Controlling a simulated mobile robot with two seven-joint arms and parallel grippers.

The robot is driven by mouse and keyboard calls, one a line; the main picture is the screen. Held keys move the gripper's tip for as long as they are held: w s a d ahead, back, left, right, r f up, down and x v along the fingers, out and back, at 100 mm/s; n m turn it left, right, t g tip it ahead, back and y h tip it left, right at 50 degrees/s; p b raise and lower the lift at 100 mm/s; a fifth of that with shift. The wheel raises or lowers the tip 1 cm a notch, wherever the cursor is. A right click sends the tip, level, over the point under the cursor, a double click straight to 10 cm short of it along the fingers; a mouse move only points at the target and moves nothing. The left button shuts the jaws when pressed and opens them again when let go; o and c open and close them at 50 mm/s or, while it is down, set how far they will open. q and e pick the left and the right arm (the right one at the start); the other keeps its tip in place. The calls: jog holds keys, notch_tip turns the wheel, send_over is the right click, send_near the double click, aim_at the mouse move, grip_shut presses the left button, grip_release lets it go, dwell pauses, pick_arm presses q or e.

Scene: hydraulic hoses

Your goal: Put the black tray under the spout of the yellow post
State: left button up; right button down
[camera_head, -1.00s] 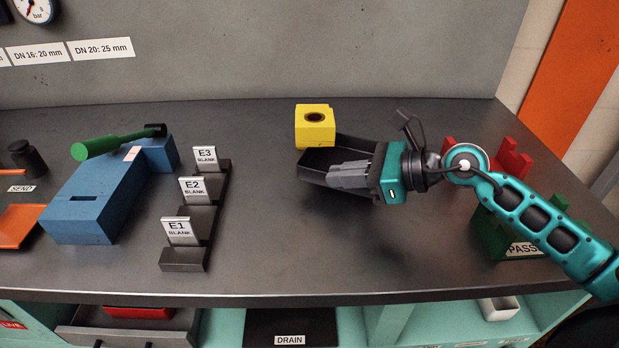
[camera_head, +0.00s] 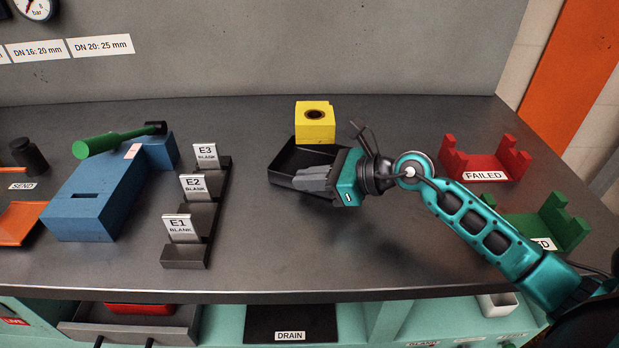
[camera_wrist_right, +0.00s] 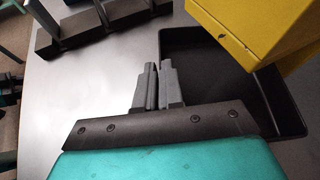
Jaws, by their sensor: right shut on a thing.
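The yellow post (camera_head: 315,125) stands toward the back of the bench, with a dark round hole in its top. The black tray (camera_head: 287,165) is in front of the post and a little to its left. In the right wrist view the gripper's fingers (camera_wrist_right: 157,85) pinch the wall of the tray (camera_wrist_right: 190,62), and the yellow post (camera_wrist_right: 255,28) covers part of the tray. I cannot make out the spout, or whether the tray touches the bench. My left gripper is not in view.
A black rack (camera_head: 218,190) with blank cards stands to the left, beside a blue block (camera_head: 105,200) with a green-handled tool. A red FAILED cradle (camera_head: 482,160) and a green cradle (camera_head: 550,222) are at the right. The bench front centre is clear.

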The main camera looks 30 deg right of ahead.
jog(key=c, duration=1.7)
grip_release()
jog(key=shift+f, duration=0.2)
jog(key=o, duration=0.4)
jog(key=shift+r, duration=0.1)
jog(key=shift+r, duration=0.3)
jog(key=v, duration=1.2)
jog(key=shift+s+f, duration=0.1)
jog(key=shift+f, duration=0.05)
